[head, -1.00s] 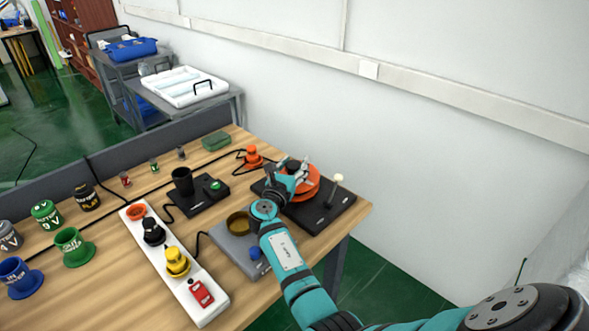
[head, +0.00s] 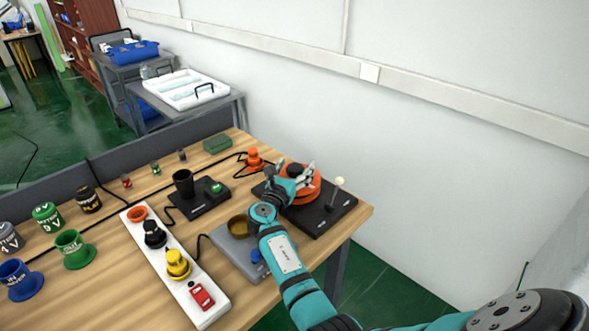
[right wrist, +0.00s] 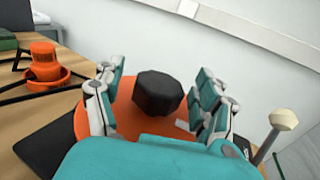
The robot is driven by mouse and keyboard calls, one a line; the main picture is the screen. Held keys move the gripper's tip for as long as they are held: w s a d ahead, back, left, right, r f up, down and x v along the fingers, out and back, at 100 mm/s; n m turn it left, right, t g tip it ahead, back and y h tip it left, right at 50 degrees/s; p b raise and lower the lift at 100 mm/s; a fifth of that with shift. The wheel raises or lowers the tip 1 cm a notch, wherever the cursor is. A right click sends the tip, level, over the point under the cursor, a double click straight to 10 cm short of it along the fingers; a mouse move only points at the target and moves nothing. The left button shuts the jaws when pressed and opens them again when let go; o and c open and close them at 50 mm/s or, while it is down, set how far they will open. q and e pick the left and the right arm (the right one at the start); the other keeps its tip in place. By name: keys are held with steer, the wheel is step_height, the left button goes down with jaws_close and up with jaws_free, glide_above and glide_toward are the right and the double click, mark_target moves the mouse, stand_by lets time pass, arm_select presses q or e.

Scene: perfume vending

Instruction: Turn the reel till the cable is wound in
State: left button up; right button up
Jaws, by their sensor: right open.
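The reel is an orange disc (head: 309,188) with a black knob on top, on a black base (head: 322,216) at the table's right corner. In the right wrist view the dark, many-sided knob (right wrist: 157,93) stands in the middle of the orange disc (right wrist: 128,118). My right gripper (head: 302,176) is open over the reel. In the right wrist view its fingers (right wrist: 158,80) are on both sides of the knob, with gaps visible. Black cable (head: 240,163) lies around an orange plug (head: 254,159) behind the reel. My left gripper is not in view.
A lever with a pale tip (head: 339,181) stands on the base's right side. A grey box with a cup (head: 238,226), a black stand (head: 184,184) and a white power strip (head: 188,290) are to the left. A white wall (head: 450,170) is behind.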

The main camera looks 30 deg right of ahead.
mark_target(292, 174)
steer(key=v, duration=0.7)
steer(key=shift+s+a, duration=0.15)
steer(key=shift+a, duration=0.1)
steer(key=shift+s+f, duration=0.1)
steer(key=shift+c, duration=0.3)
